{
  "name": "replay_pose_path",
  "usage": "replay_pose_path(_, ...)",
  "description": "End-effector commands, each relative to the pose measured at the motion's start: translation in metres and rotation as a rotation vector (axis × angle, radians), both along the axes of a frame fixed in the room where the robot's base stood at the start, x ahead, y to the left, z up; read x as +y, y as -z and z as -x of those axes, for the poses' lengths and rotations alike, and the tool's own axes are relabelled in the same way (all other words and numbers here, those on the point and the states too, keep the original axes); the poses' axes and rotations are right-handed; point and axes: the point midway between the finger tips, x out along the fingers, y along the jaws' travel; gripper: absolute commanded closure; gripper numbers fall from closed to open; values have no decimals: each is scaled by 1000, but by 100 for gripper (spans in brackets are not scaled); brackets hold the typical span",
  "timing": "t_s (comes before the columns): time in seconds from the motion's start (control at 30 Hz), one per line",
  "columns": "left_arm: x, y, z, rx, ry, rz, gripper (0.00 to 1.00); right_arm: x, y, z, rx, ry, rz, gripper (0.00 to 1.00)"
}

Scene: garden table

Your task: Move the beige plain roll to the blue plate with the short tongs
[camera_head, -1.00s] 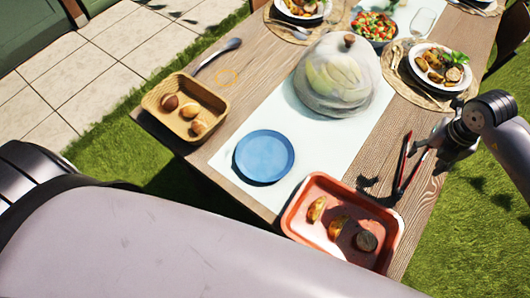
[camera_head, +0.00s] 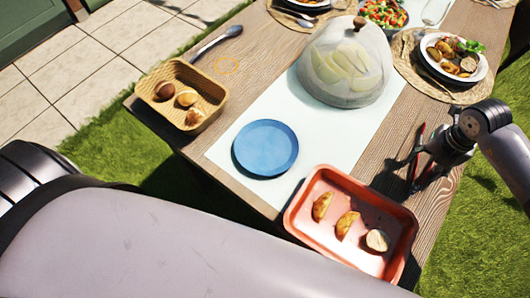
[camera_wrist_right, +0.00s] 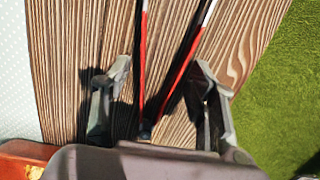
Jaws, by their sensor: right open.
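The wicker basket (camera_head: 215,92) at the left table edge holds a darker brown roll (camera_head: 165,90) and two paler, beige rolls (camera_head: 186,97), (camera_head: 194,116). From here I cannot tell for sure which is plain. The round blue plate (camera_head: 266,148) is empty on the pale runner. The short tongs (camera_head: 416,152), red and black, lie at the right table edge; in the wrist view their two red arms (camera_wrist_right: 143,60) run between my fingers. My right gripper (camera_head: 418,168) is open around the tongs, its fingers apart from them on both sides (camera_wrist_right: 160,88). My left gripper is out of view.
A red tray (camera_head: 300,226) with two wedges and a round piece stands at the front edge. A clear dome (camera_head: 347,62) covers food mid-table. A set dinner plate (camera_head: 453,58) is at the back right. My own arm fills the foreground.

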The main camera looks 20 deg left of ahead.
Motion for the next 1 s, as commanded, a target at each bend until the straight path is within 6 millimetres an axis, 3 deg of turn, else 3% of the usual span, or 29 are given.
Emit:
replay_pose_path(0.33, 0, 3, -1, -2, 0, 0, 60, 0, 3, -1, 0, 0, 0, 47)
replay_pose_path(0.77, -1, 2, -7, -11, -1, 1, 60, 0, 3, 0, 0, 0, 0, 76)
replay_pose_path(1.0, -1, 2, -7, -11, -1, 1, 60, 0, 3, -1, 0, 0, -1, 76)
